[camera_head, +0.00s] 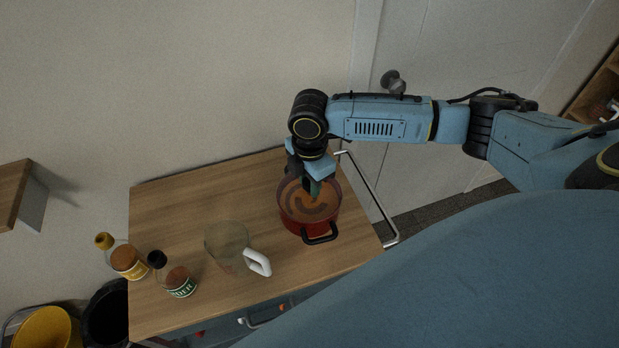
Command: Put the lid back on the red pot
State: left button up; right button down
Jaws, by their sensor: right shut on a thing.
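The red pot (309,227) stands at the right end of the wooden worktop, with a dark handle at its front. My right gripper (314,188) reaches down from above over the middle of the pot. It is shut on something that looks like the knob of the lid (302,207). The lid appears see-through, with a brown surface and a dark curved shape showing below it. Its edge blends with the pot's rim, so I cannot tell whether it rests on the rim or hangs just above. My left gripper is not in view.
A clear jug (226,243) with a white handle stands left of the pot. Two jars, one yellow-topped (128,262) and one black-topped (177,281), stand at the left. A metal rail (371,200) runs along the right edge. The worktop (200,205) behind the jug is clear.

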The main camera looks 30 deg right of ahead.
jog(key=c, duration=0.5)
grip_release()
jog(key=shift+r, duration=0.1)
notch_tip(320, 180, up, 7)
jog(key=p, duration=0.8)
dwell(0.6)
grip_shut()
dwell(0.5)
